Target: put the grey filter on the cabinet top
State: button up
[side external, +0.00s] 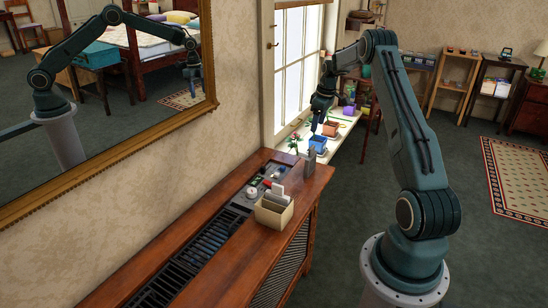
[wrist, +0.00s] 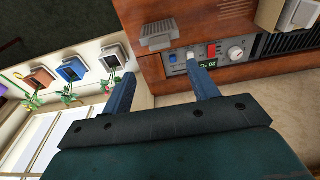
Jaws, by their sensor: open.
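A small grey ribbed piece, which looks like the grey filter (side external: 309,160), is at the window end of the wooden cabinet top (side external: 293,184), near its corner. In the wrist view the filter (wrist: 158,35) lies ahead of my fingertips, beside the control panel. I cannot tell exactly how it rests on the wood. My gripper (side external: 317,123) hangs above the windowsill side, apart from the filter. In the wrist view my gripper (wrist: 160,68) has its two fingers spread with nothing between them.
A cream box (side external: 273,212) holding pale upright pieces stands on the cabinet beside the control panel (side external: 256,187) and a long dark vent (side external: 200,250). A blue pot (side external: 318,144), a terracotta pot (side external: 330,129) and plants stand on the sill. A gold-framed mirror (side external: 120,148) hangs above.

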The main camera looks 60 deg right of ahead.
jog(key=w+a+r, duration=0.3)
jog(key=a+r, duration=1.4)
jog(key=a, duration=0.4)
jog(key=s+a+r+t, duration=0.1)
jog(key=s+a+r, duration=0.2)
jog(key=a, duration=0.4)
jog(key=s+a+r+t, duration=0.1)
jog(key=s+a+r, duration=0.2)
jog(key=a, duration=0.4)
jog(key=s+a+f+t, duration=0.1)
jog(key=s+a, duration=0.5)
jog(key=s, duration=0.2)
jog(key=s+a+f, duration=0.2)
jog(key=s+a, duration=0.4)
jog(key=s, duration=0.3)
jog(key=shift+a+t, duration=0.25)
jog(key=shift+t, duration=0.15)
